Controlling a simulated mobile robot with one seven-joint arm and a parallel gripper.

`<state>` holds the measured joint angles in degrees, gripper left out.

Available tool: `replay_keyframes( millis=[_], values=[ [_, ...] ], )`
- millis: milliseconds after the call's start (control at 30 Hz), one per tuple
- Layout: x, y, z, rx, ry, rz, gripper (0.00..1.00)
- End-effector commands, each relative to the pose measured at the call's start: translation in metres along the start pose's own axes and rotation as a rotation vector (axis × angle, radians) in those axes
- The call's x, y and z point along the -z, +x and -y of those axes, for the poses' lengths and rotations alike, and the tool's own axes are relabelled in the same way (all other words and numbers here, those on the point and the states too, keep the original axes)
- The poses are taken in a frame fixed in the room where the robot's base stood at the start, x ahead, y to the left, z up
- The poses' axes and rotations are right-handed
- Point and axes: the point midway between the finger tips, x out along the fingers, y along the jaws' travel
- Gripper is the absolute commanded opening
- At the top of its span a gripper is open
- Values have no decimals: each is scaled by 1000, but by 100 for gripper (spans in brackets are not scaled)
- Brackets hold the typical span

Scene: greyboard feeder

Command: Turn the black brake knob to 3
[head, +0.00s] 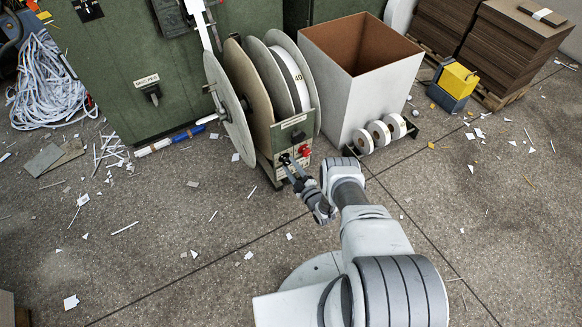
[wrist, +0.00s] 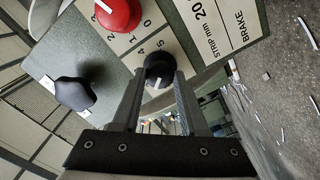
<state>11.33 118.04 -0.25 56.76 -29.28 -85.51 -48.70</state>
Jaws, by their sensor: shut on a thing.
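The black brake knob (wrist: 158,66) is round with a white pointer line, which lies towards the bottom of the wrist view. Printed digits lie beside it; 4 and 5 are nearest, with 0 and 1 farther up. The word BRAKE is printed to the right. My gripper (wrist: 158,82) is shut on the knob, one finger on each side, and the fingers hide part of its rim. In the head view my gripper (head: 292,170) is at the front panel (head: 293,134) of the reel stand. Which digit the pointer meets, I cannot tell.
A red knob (wrist: 118,13) sits close by on the panel. A black lobed handle (wrist: 75,93) sticks out to the left. A tall grey bin (head: 375,95) and small white rolls (head: 380,132) are to the right. The floor has paper scraps.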

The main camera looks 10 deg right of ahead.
Motion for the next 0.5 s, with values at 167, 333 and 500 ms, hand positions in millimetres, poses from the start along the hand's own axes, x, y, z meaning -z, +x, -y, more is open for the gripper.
replay_keyframes(
  millis=[167,333,500],
  values=[
    [2,1,0,-1,168,-4,0],
    [2,1,0,-1,330,-4,0],
    [2,1,0,0,491,-4,0]
  ],
)
